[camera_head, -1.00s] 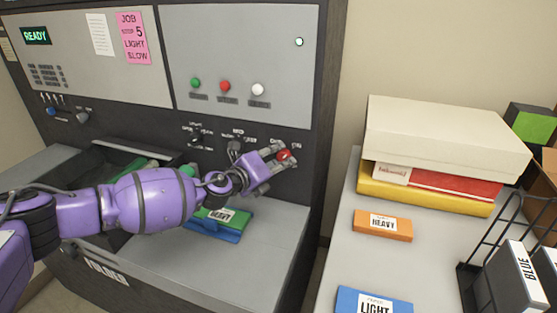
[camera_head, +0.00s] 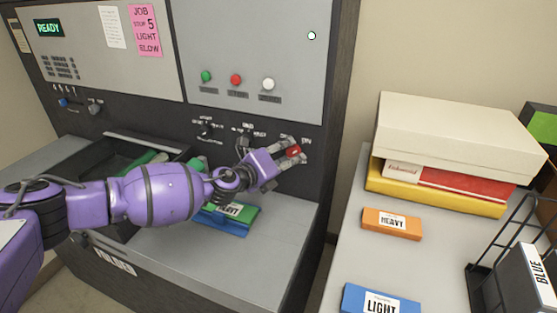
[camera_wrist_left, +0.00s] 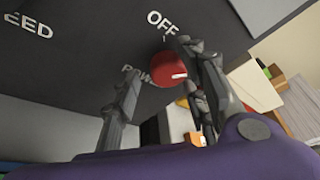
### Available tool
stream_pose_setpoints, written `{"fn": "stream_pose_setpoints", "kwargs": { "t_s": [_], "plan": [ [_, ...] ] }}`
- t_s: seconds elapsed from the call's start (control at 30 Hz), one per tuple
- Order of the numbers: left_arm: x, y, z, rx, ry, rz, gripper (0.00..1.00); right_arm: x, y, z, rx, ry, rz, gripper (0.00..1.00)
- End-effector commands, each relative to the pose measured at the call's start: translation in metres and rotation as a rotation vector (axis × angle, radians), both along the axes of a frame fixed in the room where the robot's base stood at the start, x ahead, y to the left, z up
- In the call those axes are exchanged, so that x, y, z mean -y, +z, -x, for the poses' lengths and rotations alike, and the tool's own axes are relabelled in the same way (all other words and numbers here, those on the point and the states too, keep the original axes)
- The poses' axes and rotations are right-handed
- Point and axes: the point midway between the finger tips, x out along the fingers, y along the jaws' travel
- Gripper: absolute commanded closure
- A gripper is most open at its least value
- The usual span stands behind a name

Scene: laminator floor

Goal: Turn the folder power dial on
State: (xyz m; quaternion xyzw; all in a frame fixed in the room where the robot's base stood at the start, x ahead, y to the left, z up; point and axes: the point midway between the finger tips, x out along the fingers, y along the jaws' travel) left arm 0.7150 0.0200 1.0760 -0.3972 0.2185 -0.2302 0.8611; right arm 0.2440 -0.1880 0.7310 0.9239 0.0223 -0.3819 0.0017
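The red folder power dial (camera_head: 293,151) is on the dark front panel of the machine, at its right end. In the left wrist view the dial (camera_wrist_left: 168,68) shows a white mark on its right side, with "OFF" printed above it and a partly hidden "POW" label below. My left gripper (camera_head: 290,152) is at the dial with its fingers apart. In the wrist view one finger stands left of the dial with a gap. The other is close along its right side; I cannot tell whether it touches. My right gripper is not in view.
Other knobs (camera_head: 244,139) sit left of the dial. Green, red and white buttons (camera_head: 236,80) are above. A green "HEAVY" pack (camera_head: 232,209) lies on the machine's shelf below my arm. A side table (camera_head: 350,240) holds boxes, an orange pack (camera_head: 391,223) and a rack.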

Motion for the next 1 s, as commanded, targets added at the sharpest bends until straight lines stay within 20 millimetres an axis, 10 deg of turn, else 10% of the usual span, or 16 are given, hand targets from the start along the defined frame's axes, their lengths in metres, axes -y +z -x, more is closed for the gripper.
{"fn": "stream_pose_setpoints", "kwargs": {
  "t_s": [0.53,1.0],
  "plan": [
    [-0.058,0.019,0.080,-0.001,0.003,-0.001,0.60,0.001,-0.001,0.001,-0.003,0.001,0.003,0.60],
    [-0.067,0.023,0.093,0.000,0.001,0.000,0.60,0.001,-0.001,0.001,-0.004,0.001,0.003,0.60]
  ]
}}
